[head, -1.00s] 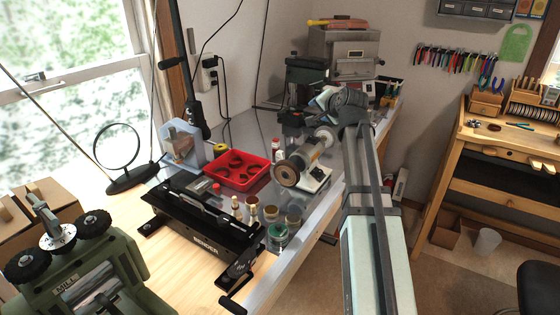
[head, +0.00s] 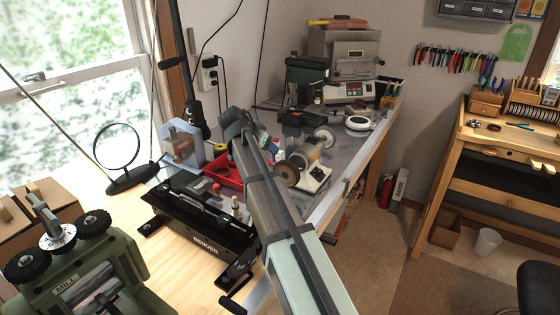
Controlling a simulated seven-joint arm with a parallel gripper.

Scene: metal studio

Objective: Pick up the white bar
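I cannot make out a white bar for certain in the head view. It may be too small to tell or hidden behind my arm. My arm reaches from the bottom edge up and left over the metal-topped bench (head: 338,188). Its far end is above the bench near the red tray (head: 226,176). My gripper is not clearly visible there, and its fingers seem hidden behind the arm's end links. I cannot see anything held.
A bench grinder (head: 305,160) stands right of my arm. A small kiln (head: 345,60) and a round white device (head: 358,123) are further back. The bench's right edge is fairly clear.

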